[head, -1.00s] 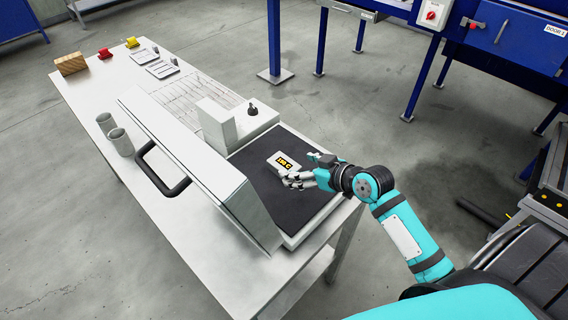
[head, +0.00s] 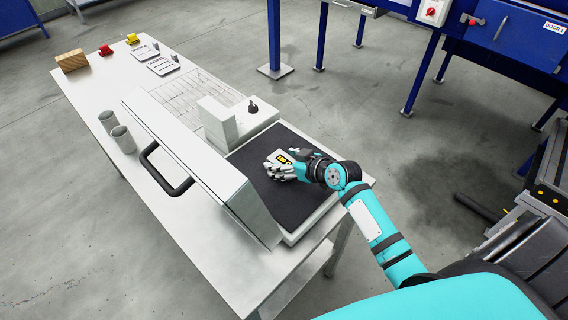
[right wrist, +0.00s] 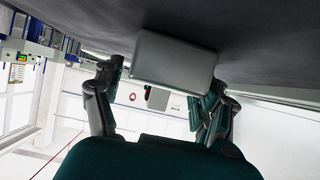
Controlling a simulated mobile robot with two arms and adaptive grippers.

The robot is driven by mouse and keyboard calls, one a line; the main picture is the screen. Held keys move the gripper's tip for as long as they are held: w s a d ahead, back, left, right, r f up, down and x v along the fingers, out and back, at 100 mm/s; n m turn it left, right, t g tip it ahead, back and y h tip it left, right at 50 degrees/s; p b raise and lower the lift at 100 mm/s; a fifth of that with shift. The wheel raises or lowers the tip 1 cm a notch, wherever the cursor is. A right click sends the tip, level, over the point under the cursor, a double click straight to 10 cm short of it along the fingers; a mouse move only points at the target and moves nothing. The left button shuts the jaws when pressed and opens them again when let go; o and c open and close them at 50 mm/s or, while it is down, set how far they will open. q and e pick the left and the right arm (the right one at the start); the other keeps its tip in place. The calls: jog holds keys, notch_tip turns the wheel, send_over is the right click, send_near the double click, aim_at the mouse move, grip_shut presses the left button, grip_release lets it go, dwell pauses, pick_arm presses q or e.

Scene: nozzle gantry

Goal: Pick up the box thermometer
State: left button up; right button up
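The box thermometer (head: 283,157) is a small light-grey box with a yellow-and-black display. It lies on the black mat of the white bench device, partly hidden behind my right gripper (head: 284,166). In the right wrist view the box (right wrist: 174,60) shows as a plain grey block just ahead, between my two spread dark fingers. My right gripper is open, low over the mat, with its fingers to either side of the box. A gap shows at the left finger; contact at the right finger is unclear. My left gripper is out of view.
The bench device (head: 222,122) has a raised white lid (head: 200,165) with a black handle (head: 163,172) left of the mat. Two grey cups (head: 122,138), a wooden block (head: 71,60) and red and yellow pieces stand farther along the table (head: 215,230).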

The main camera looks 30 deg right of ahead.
jog(key=c, duration=1.1)
jog(key=shift+c, duration=0.8)
jog(key=shift+r, duration=0.1)
